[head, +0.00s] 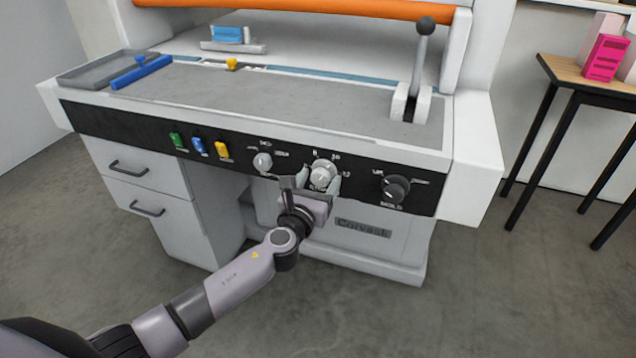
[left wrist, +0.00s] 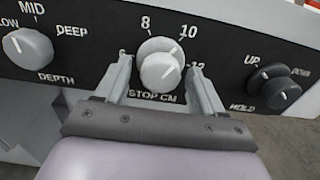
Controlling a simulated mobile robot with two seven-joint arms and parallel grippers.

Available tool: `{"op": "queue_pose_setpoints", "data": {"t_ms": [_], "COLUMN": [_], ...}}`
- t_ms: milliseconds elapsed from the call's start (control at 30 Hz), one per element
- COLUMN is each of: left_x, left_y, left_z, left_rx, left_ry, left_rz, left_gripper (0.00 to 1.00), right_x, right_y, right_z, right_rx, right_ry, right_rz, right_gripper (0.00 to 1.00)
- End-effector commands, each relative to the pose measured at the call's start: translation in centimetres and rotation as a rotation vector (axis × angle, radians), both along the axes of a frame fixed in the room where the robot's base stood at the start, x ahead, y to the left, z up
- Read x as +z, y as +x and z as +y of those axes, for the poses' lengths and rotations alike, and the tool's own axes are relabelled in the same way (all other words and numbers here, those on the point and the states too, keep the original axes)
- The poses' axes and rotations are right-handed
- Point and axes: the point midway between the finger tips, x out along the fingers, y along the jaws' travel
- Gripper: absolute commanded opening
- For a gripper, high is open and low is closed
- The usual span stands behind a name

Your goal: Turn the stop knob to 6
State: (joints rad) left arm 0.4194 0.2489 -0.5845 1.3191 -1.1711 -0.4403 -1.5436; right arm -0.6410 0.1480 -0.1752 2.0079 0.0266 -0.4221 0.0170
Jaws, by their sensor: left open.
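The stop knob (head: 323,170) is a light grey round knob on the black front panel. In the left wrist view the knob (left wrist: 160,66) stands above the label STOP CM. The numbers 8, 10 and 12 run around it, and a mark at its left is partly hidden by a finger. A thin line on its face points to the upper right, roughly toward 10. My left gripper (head: 318,183) is open, with one finger on each side of the knob. In the left wrist view a gap shows between the knob and each finger. My right gripper is out of view.
The depth knob (left wrist: 28,47) is left of the stop knob, and the dark hold knob (head: 396,188) is right. Green, blue and yellow switches (head: 198,146) sit farther left. A lever (head: 420,60) rises from the worktop (head: 270,95). A side table (head: 570,75) stands at right.

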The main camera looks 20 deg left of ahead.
Motion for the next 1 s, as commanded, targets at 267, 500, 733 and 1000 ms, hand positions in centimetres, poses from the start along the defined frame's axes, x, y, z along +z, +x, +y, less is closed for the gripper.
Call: {"op": "queue_pose_setpoints", "data": {"t_ms": [267, 500, 733, 1000], "left_x": [0.0, -0.1, -0.2, -0.3], "left_y": [0.0, -0.1, -0.1, -0.1], "left_z": [0.0, 0.0, 0.0, -0.1], "left_rx": [0.0, 0.0, 0.0, 0.0], "left_ry": [-0.001, -0.016, -0.109, -0.329], "left_rz": [0.0, 0.001, 0.004, 0.012], "left_gripper": [0.14, 0.14, 0.14, 0.14], "right_x": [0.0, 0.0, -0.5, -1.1], "right_y": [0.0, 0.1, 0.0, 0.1], "right_z": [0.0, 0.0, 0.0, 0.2], "right_rx": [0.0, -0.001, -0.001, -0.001], "right_ry": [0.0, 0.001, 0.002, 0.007], "right_rz": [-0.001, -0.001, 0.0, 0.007], "right_gripper": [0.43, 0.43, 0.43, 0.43]}}
